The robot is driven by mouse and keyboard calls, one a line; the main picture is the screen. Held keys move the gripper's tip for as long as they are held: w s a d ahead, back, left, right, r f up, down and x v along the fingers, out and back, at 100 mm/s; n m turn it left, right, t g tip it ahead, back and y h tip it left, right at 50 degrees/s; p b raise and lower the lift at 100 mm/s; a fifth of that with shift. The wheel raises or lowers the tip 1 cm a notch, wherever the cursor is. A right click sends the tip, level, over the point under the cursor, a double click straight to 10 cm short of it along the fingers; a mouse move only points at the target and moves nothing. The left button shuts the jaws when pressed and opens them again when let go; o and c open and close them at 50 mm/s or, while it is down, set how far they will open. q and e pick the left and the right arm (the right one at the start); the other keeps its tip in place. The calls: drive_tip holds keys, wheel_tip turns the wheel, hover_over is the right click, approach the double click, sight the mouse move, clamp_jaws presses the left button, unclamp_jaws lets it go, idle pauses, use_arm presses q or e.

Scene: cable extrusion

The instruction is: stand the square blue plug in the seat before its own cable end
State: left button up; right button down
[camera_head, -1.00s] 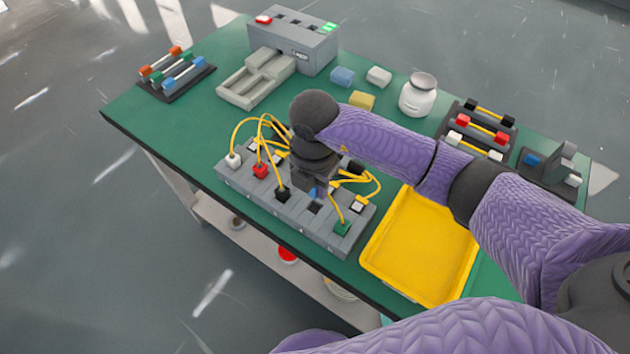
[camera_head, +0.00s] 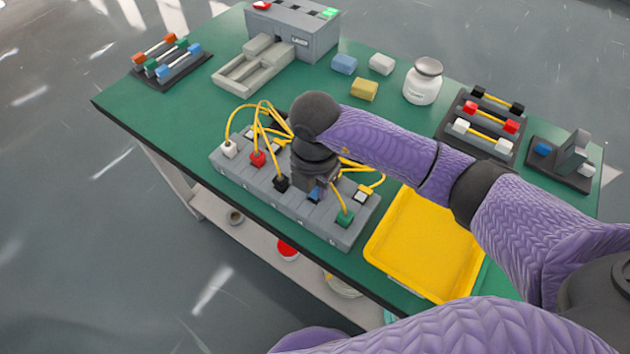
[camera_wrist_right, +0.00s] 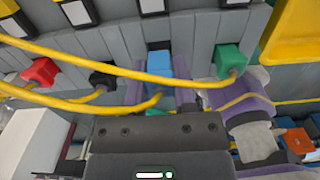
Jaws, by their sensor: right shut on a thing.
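The square blue plug (camera_head: 316,194) is between the jaws of my right gripper (camera_head: 314,190), which is shut on it. In the right wrist view the blue plug (camera_wrist_right: 160,62) sits between the two fingers, with a yellow cable (camera_wrist_right: 150,104) passing close by. The plug is at the front row of the grey block (camera_head: 333,236), at the seat between the black plug (camera_head: 281,183) and the green plug (camera_head: 344,218). A dark opening (camera_wrist_right: 160,45) shows just beyond it. The gripper hides whether the plug is fully down. My left gripper is out of view.
A white plug (camera_head: 229,149) and a red plug (camera_head: 257,158) stand in the same row, with yellow cables arching behind. A yellow tray (camera_head: 424,250) lies right of the block. A white jar (camera_head: 423,82) and a grey machine (camera_head: 300,35) stand farther back.

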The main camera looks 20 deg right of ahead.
drive_tip(key=shift+f, duration=0.35)
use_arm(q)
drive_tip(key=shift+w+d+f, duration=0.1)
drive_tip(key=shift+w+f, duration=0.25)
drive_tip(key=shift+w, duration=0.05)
use_arm(e)
drive_tip(key=shift+f, duration=0.15)
use_arm(q)
drive_tip(key=shift+b, duration=0.3)
use_arm(e)
drive_tip(key=shift+f, duration=0.1)
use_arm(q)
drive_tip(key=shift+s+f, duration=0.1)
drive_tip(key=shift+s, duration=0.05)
use_arm(e)
drive_tip(key=shift+f, duration=0.15)
